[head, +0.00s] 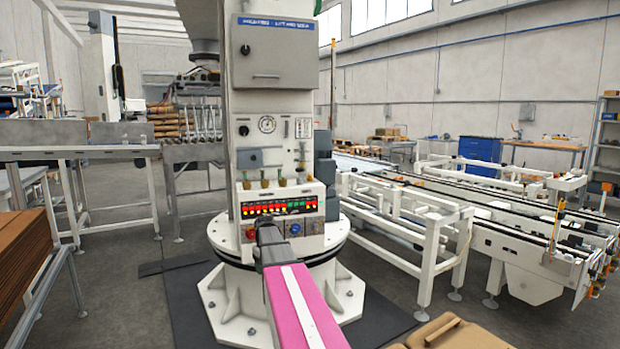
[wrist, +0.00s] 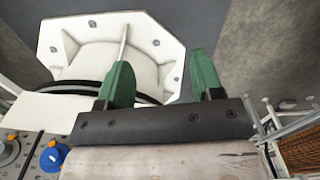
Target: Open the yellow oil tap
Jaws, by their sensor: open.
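No yellow tap shows in the wrist view. My gripper (wrist: 160,68) has two green fingers, spread apart with nothing between them. Beyond them is the column's white flanged base (wrist: 105,50). In the head view my arm reaches to the column's lower panel, below the fittings, and hides part of it.
A panel of red and green indicators (head: 282,206) lies under the fittings. A blue knob (wrist: 52,157) is at the lower left in the wrist view. A white conveyor frame (head: 410,220) stands right of the column, and brown cardboard (head: 22,255) is at the left.

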